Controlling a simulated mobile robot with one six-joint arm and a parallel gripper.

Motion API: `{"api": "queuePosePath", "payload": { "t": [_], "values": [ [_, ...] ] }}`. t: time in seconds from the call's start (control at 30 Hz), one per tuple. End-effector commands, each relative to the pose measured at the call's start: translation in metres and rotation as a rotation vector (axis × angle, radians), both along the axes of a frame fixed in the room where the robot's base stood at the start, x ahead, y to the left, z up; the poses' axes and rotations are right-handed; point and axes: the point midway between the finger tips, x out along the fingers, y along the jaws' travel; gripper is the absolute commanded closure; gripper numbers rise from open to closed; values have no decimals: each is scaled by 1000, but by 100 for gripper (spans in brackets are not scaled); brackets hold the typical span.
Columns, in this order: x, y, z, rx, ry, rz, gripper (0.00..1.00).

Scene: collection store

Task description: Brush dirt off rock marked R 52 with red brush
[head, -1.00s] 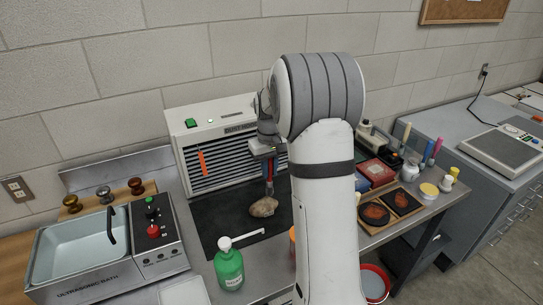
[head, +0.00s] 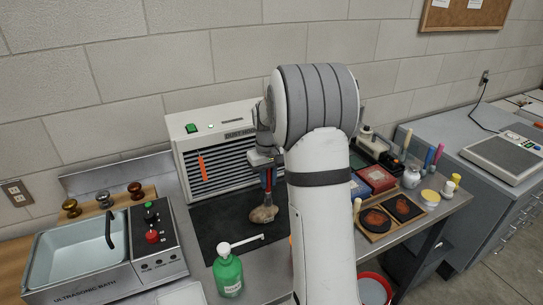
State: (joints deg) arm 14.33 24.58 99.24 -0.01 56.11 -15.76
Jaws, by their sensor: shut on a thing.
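My gripper (head: 267,166) is in front of the dust hood, pointing down, shut on the red brush (head: 268,183). The brush hangs upright below the jaws, with its lower end at the top of a brown rock (head: 263,214). At this size I cannot tell whether the bristles touch the rock. The rock lies on the dark mat (head: 213,223) in front of the hood. No marking can be read on it. My arm stands in front of the right part of the mat and hides it.
The dust hood (head: 218,135) stands behind the mat. A green bottle (head: 228,275) with a white spout stands in front of it. The ultrasonic bath (head: 80,256) is at left. A wooden tray (head: 373,237) with reddish pieces, boxes and jars crowd the right side.

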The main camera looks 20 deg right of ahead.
Motion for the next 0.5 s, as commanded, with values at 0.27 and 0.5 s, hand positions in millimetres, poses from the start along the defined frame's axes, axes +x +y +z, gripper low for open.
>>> {"api": "queuePosePath", "payload": {
  "t": [0.27,0.5],
  "values": [
    [-2,15,-1,0,1,-9,100],
    [-2,27,-1,0,1,-13,100]
  ]
}}
